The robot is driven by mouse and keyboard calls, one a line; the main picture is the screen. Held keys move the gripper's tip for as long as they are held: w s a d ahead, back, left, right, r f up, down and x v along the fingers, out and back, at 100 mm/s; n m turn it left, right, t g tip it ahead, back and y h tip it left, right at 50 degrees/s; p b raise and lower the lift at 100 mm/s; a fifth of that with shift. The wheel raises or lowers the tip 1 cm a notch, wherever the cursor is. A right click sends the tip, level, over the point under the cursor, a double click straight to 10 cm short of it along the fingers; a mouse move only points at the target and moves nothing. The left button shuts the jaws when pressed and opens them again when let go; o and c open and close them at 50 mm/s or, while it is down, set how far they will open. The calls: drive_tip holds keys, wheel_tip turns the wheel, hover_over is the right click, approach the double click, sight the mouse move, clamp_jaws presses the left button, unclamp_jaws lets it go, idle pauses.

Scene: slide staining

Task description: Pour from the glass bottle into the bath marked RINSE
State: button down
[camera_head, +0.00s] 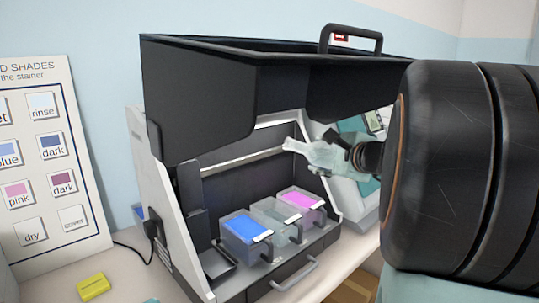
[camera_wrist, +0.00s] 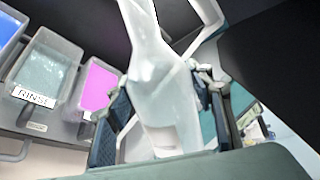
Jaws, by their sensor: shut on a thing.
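The glass bottle (camera_head: 318,154) is pale and translucent. It lies tilted close to level above the baths, its neck pointing left in the head view. My gripper (camera_head: 346,160) is shut around its body. In the wrist view, the fingers of my gripper (camera_wrist: 158,112) sit on both sides of the bottle (camera_wrist: 156,85), whose mouth is cut off at the top. The RINSE bath (camera_wrist: 50,72) holds clear greenish liquid; in the head view it is the middle bath (camera_head: 279,224). The bottle is apart from it. No falling stream shows.
A blue bath (camera_head: 244,236) and a pink bath (camera_head: 301,204) flank the middle one in the stainer. Its raised dark hood (camera_head: 205,100) hangs over the workspace. A shade chart (camera_head: 45,150) and yellow block (camera_head: 93,287) are at left.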

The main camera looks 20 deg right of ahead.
sight(326, 166)
drive_tip(key=shift+d+f+n+h+b, duration=0.1)
drive_tip(key=shift+f+n+h+b, duration=0.2)
drive_tip(key=shift+f+n+b, duration=0.85)
drive_tip(key=shift+d+f+m+h+b, duration=0.1)
drive_tip(key=shift+f+h+b, duration=0.25)
drive_tip(key=shift+b, duration=1.7)
idle(1.1)
drive_tip(key=shift+a+f+n+h+b, duration=0.1)
drive_tip(key=shift+f+n+h+b, duration=0.25)
drive_tip(key=shift+f+b, duration=1.9)
drive_tip(key=shift+r+b, duration=0.35)
drive_tip(key=shift+r, duration=0.1)
idle(0.7)
